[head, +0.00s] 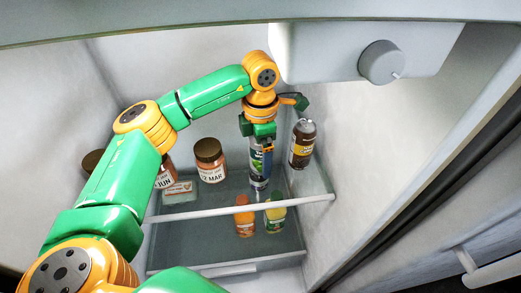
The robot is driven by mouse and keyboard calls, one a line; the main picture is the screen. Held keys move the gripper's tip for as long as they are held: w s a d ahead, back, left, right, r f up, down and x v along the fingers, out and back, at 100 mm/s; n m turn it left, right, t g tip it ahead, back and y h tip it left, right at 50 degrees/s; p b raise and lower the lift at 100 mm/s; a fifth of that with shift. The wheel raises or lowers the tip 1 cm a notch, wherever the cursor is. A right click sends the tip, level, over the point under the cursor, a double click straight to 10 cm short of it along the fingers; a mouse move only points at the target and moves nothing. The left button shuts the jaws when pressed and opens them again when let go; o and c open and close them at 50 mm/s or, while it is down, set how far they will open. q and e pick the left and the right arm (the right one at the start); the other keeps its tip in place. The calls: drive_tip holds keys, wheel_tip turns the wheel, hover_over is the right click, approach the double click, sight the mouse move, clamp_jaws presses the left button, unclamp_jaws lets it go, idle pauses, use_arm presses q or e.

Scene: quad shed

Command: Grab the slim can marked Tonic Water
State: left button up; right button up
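A slim can (261,165) with a dark, blue and green label and silver lower end stands upright in the fridge; I cannot read its name. My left gripper (259,141) points down directly over it, at its top. The gripper and wrist hide the can's upper end, and I cannot tell whether the fingers are closed on it. A dark brown can (302,143) stands just right of it, slightly tilted in the picture. My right gripper is not in view.
The glass shelf (225,190) has a white front rail. A jar marked 12 MAR (210,161), a JUN jar (164,173) and a small box (178,192) stand left. Orange (245,217) and green-yellow (275,213) bottles show near the rail. A white housing with a knob (381,62) hangs above right.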

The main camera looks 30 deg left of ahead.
use_arm(q)
clamp_jaws()
